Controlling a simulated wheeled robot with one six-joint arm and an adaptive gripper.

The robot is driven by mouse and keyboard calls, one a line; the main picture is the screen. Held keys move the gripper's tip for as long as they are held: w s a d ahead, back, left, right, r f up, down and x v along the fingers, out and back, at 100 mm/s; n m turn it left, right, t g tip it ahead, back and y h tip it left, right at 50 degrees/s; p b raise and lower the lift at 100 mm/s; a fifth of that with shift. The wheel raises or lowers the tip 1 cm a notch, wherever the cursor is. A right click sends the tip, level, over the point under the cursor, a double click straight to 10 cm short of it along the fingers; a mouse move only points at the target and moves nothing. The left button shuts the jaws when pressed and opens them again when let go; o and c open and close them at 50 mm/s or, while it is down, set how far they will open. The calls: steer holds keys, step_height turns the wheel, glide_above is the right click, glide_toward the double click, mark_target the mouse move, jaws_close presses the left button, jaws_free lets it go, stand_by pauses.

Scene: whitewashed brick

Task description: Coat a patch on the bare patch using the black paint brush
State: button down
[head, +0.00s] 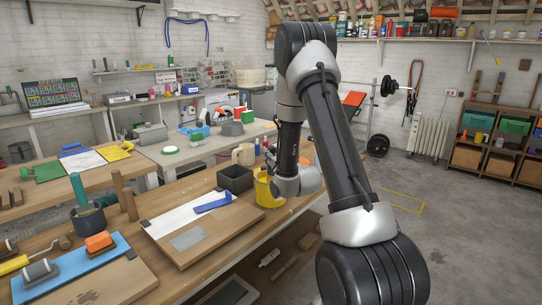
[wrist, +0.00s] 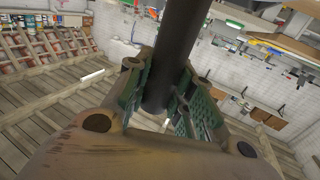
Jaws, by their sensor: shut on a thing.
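My gripper (wrist: 166,98) shows in the wrist view, its green-padded fingers shut on a thick black handle, which I take as the black paint brush (wrist: 178,40). The handle runs up out of the picture between the fingers; no bristles show. In the head view my arm hides the gripper, and the wrist is beside a yellow pot (head: 264,192). A flat grey square, perhaps the bare patch (head: 187,239), lies on a wooden board (head: 222,238) on the near bench, left of my wrist. A white strip (head: 178,219) and a blue tool (head: 213,203) are on the same board.
A dark square bin (head: 235,180) stands behind the board. At left are a dark cup (head: 88,218) with a green-handled brush, a wooden cylinder (head: 124,196), and a blue mat (head: 72,273) with blocks. The board's right part is clear. Open floor (head: 465,240) lies at right.

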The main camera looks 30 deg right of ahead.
steer(key=shift+r, duration=3.45)
steer(key=shift+s, duration=0.1)
